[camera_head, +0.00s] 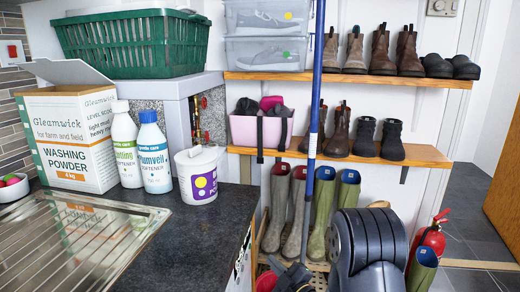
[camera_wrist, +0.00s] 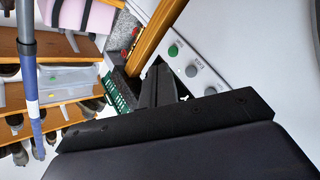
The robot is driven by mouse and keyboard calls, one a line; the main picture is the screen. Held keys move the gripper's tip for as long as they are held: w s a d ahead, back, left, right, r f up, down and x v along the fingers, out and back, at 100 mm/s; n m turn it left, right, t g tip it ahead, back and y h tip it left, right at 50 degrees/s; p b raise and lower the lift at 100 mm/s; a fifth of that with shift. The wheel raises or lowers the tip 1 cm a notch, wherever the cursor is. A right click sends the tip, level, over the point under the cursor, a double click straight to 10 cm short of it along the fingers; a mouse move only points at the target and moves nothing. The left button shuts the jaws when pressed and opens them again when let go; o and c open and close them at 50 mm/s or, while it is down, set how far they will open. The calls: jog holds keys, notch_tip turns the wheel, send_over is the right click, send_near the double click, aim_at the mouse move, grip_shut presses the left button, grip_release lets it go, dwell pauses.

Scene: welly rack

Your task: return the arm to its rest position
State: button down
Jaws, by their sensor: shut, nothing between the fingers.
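In the wrist view my gripper (camera_wrist: 158,85) shows as two dark fingers close together beyond a wide black bracket, with nothing seen between them. In the head view my dark, ribbed arm (camera_head: 368,245) stands folded at the lower right, in front of the boots. A dark part to its left, at the bottom edge, looks like my gripper (camera_head: 292,277), near the foot of the blue pole (camera_head: 316,110). Its fingertips are not clear there. The wrist view is tilted, and the pole (camera_wrist: 28,80) shows at its left.
The worktop (camera_head: 215,225) holds a washing powder box (camera_head: 75,140), softener bottles (camera_head: 155,155) and a white tub (camera_head: 198,178). Shelves (camera_head: 350,77) of boots and shoes stand behind. Wellies (camera_head: 275,205) are below, and a red extinguisher (camera_head: 430,240) is at right.

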jog(key=d+b, duration=0.1)
jog(key=d, duration=0.1)
jog(key=s+d+b, duration=0.1)
jog(key=d, duration=0.1)
jog(key=shift+d, duration=0.35)
jog(key=shift+s, duration=0.1)
jog(key=shift+a, duration=0.1)
jog(key=a, duration=0.1)
jog(key=w+a+b, duration=0.1)
jog(key=a, duration=0.2)
jog(key=shift+w+a+f+b, duration=0.15)
jog(key=shift+a+f+b, duration=0.1)
jog(key=shift+a+b, duration=0.15)
jog(key=shift+b, duration=1.2)
